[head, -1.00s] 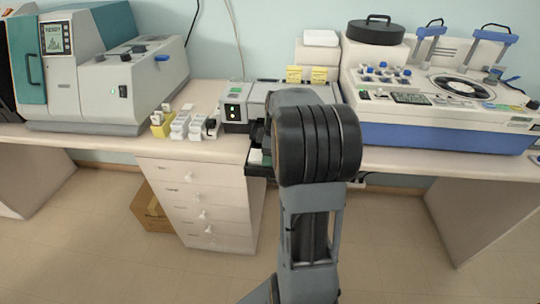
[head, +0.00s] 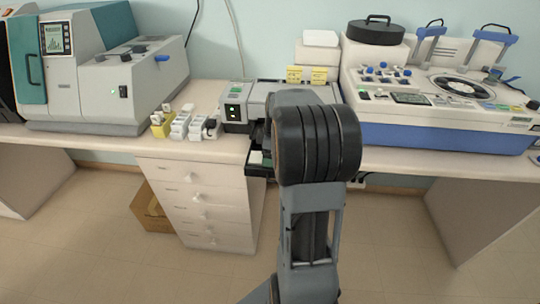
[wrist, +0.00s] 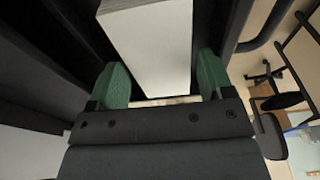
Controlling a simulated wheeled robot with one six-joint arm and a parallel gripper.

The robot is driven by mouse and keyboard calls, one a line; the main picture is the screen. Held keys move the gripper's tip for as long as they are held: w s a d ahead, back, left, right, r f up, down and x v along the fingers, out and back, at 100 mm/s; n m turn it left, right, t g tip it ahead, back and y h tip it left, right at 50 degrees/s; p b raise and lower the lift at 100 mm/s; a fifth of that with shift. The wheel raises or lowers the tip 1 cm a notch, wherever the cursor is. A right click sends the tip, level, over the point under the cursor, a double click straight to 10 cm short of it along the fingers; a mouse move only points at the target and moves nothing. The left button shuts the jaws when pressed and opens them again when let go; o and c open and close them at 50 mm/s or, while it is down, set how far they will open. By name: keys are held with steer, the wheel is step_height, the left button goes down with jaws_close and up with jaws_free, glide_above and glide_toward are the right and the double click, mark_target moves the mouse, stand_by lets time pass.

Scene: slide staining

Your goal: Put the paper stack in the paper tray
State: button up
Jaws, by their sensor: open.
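The paper stack (wrist: 152,45) shows in the wrist view as a white block with a bright top and a greyer side face. It lies between dark walls that look like the paper tray (wrist: 228,30). My gripper (wrist: 162,80) is open, with one green fingertip on each side of the stack's near end. I cannot tell whether the fingertips touch it. In the head view, the dark pulled-out tray (head: 258,171) juts from the grey printer-like device (head: 236,113), with a small white patch inside. My arm hides the gripper and most of the stack there.
A grey machine with a teal door (head: 100,85) stands at left. A blue-and-white stainer (head: 440,110) stands at right. Small white and yellow boxes (head: 180,125) sit left of the device. A drawer cabinet (head: 200,195) is below; the floor in front is clear.

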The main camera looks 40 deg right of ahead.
step_height(320, 180, up, 11)
steer(key=s+d, duration=0.1)
steer(key=s+a+f+m, duration=0.2)
steer(key=s+a+m, duration=0.1)
steer(key=a, duration=0.4)
steer(key=s+a+f+m+t, duration=0.1)
steer(key=s+a+f+m, duration=0.2)
steer(key=a, duration=0.4)
steer(key=s+a+f+m+t+h, duration=0.1)
steer(key=s+a+f+m, duration=0.1)
steer(key=s+a, duration=0.3)
steer(key=a+m, duration=0.1)
steer(key=a, duration=0.2)
steer(key=shift+f+p, duration=0.35)
steer(key=shift+s, duration=0.1)
